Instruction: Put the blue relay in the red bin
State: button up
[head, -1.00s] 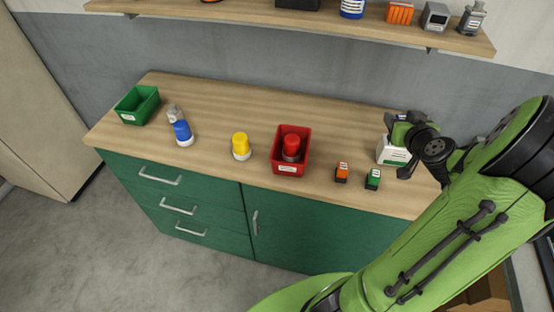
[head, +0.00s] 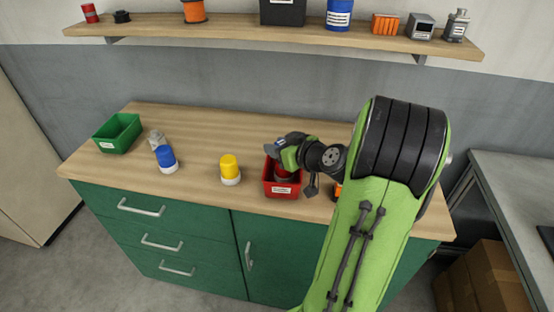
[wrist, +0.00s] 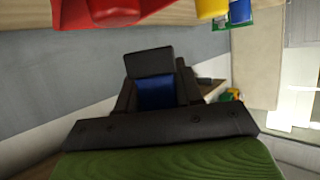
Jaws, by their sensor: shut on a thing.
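The red bin (head: 282,191) stands on the wooden counter with a red-topped lamp (head: 283,173) inside it. My gripper (head: 275,149) is over the back of the bin, above its rim, and partly covers the view into it. In the wrist view my gripper (wrist: 155,85) is shut on the blue relay (wrist: 155,93), which shows as a blue face between the dark fingers. In the head view the fingers mostly hide the relay. The red bin also shows at the top left of the wrist view (wrist: 70,14).
A yellow-topped lamp (head: 230,168), a blue-topped lamp (head: 166,158), a clear-topped one (head: 157,139) and a green bin (head: 116,134) stand to the left. An orange relay (head: 337,190) is mostly behind my arm. A shelf (head: 240,33) with several items hangs behind.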

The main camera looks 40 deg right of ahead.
notch_tip(320, 180, down, 2)
jog(key=shift+f, duration=0.1)
jog(key=shift+f+b, duration=0.3)
jog(key=shift+b, duration=0.35)
jog(key=shift+f+b, duration=0.25)
jog(key=shift+b, duration=0.15)
jog(key=o, duration=1.1)
jog(key=shift+c, duration=0.2)
